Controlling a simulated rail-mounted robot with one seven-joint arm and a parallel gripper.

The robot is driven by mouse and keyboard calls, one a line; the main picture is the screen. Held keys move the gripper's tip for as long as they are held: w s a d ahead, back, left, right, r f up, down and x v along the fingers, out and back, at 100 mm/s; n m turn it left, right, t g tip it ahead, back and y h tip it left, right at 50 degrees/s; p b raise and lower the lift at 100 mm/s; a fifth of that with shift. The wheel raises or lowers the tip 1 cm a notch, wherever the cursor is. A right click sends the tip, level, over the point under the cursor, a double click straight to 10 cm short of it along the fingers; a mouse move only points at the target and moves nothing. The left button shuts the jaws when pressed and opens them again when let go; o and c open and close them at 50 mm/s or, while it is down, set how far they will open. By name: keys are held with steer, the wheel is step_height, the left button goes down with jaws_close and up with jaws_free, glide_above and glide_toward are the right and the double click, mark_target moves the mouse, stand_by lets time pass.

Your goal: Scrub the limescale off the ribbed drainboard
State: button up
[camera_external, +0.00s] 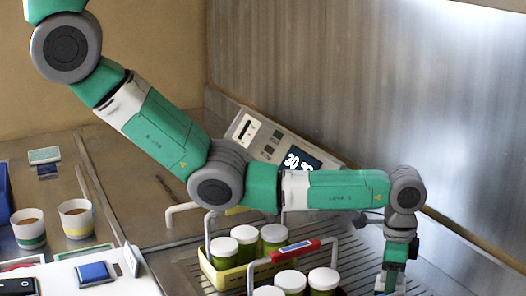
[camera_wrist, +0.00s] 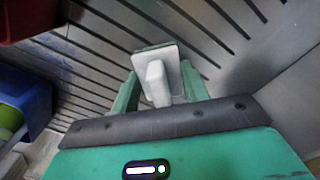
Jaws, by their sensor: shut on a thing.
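The ribbed drainboard (camera_external: 455,268) is grey metal with dark parallel slots. It lies below my gripper and fills much of the wrist view (camera_wrist: 85,70). My gripper (camera_external: 390,280) points down over the right part of the board, close to the steel wall. In the wrist view its two green fingers (camera_wrist: 160,92) are shut on the pale grey handle of a scrubber (camera_wrist: 157,82). The scrubber has a flat, light rectangular head with a darker green edge. I cannot tell whether its underside touches the ribs. No limescale patch stands out clearly.
A yellow basket (camera_external: 221,276) of white-lidded green jars stands left of my gripper, beside another with a red handle label (camera_external: 297,250). A controller reading 30 (camera_external: 262,140) stands behind. Two cups (camera_external: 76,220) are at far left. The steel wall (camera_external: 440,130) bounds the right.

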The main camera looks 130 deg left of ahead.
mark_target(411, 280)
steer(key=shift+w+a+f+b, duration=0.1)
steer(key=shift+w+a+b, duration=0.3)
steer(key=shift+a+b, duration=0.8)
steer(key=shift+w+a+f+b, duration=0.1)
steer(key=shift+w+a+b, duration=0.35)
steer(key=shift+a+b, duration=0.75)
steer(key=shift+w+a+f+b, duration=0.1)
steer(key=shift+w+a+b, duration=0.45)
steer(key=shift+b, duration=1.15)
step_height(411, 280, up, 4)
steer(key=shift+s+f+p, duration=0.15)
steer(key=shift+f+p, duration=0.05)
steer(key=shift+p, duration=1)
step_height(411, 280, up, 5)
steer(key=p, duration=0.5)
steer(key=shift+a+r, duration=0.1)
steer(key=shift+r, duration=0.05)
